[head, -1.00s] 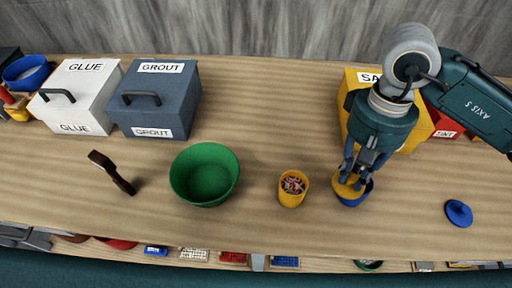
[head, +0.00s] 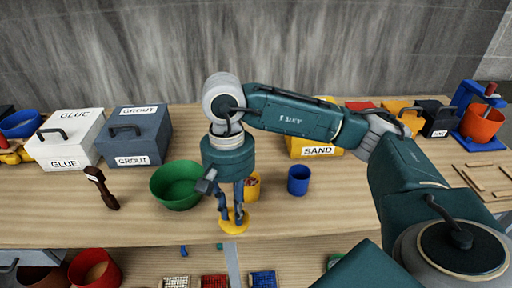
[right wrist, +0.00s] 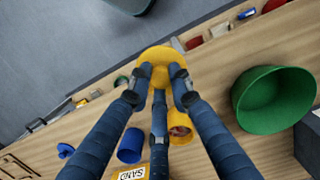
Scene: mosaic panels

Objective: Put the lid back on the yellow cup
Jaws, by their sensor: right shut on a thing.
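My right gripper (head: 232,212) is shut on the yellow lid (head: 235,223), a round disc that shows near the table's front edge in the head view. The lid also shows between the fingertips in the right wrist view (right wrist: 161,55). The yellow cup (head: 253,187) stands open just behind and right of the gripper, partly hidden by it. The right wrist view shows the cup (right wrist: 181,131) upright with reddish pieces inside, apart from the lid. My left gripper is in neither view.
An empty blue cup (head: 298,180) stands right of the yellow cup. A green bowl (head: 178,185) is to the left. The yellow SAND box (head: 314,148) is behind. A blue lid (right wrist: 65,151) lies on the table in the wrist view. A shelf with trays runs below the front edge.

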